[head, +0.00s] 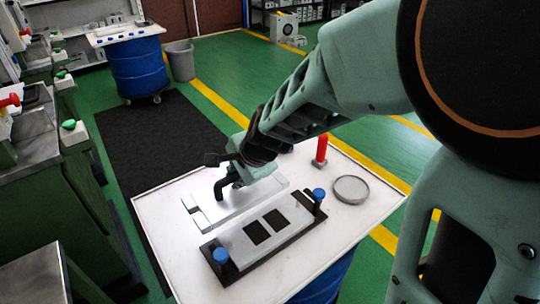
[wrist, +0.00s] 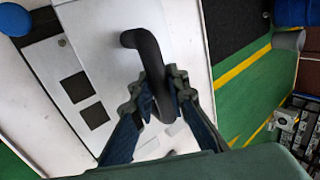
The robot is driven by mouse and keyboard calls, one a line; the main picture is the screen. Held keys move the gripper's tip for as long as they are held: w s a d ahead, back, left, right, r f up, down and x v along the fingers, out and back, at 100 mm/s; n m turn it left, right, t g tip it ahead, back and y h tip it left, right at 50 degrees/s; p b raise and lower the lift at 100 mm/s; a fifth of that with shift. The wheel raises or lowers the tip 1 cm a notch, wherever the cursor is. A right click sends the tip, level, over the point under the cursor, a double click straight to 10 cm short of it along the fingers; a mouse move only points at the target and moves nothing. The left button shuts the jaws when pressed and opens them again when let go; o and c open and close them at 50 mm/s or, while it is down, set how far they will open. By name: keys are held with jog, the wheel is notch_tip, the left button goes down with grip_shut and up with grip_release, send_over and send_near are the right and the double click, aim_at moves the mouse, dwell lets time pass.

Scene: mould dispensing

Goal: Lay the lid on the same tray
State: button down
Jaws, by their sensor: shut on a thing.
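The lid (head: 247,203) is a flat, pale metal plate with a bent black handle (wrist: 148,58). My gripper (head: 228,184) is shut on this handle, with one finger on each side of it in the wrist view (wrist: 160,88). The tray (head: 238,240) is a long grey block with two dark square recesses on a black base, and it also shows in the wrist view (wrist: 58,68). The lid is beside the tray, on its far side in the head view. I cannot tell whether the lid touches the table.
Blue knobs stand at the tray's near-left end (head: 221,256) and right end (head: 319,194). A round grey dish (head: 351,189) and a red cylinder (head: 321,149) stand at the right of the white table (head: 160,225). A bench on a blue drum (head: 139,68) is farther back.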

jog(key=shift+w+a, duration=0.4)
jog(key=shift+a, duration=0.05)
jog(key=shift+w+r+b+x, duration=0.35)
jog(key=shift+w+b+x, duration=0.25)
jog(key=shift+x, duration=2.4)
jog(key=shift+w+r+b+x, duration=0.35)
jog(key=shift+w+x, duration=0.35)
jog(key=shift+x, duration=2.25)
jog(key=shift+w+r+b+x, duration=0.35)
jog(key=shift+w+b+x, duration=0.25)
jog(key=shift+x, duration=2.4)
jog(key=shift+d, duration=0.1)
jog(key=shift+f, duration=0.2)
jog(key=c, duration=1.9)
grip_release()
jog(key=shift+s+f, duration=0.1)
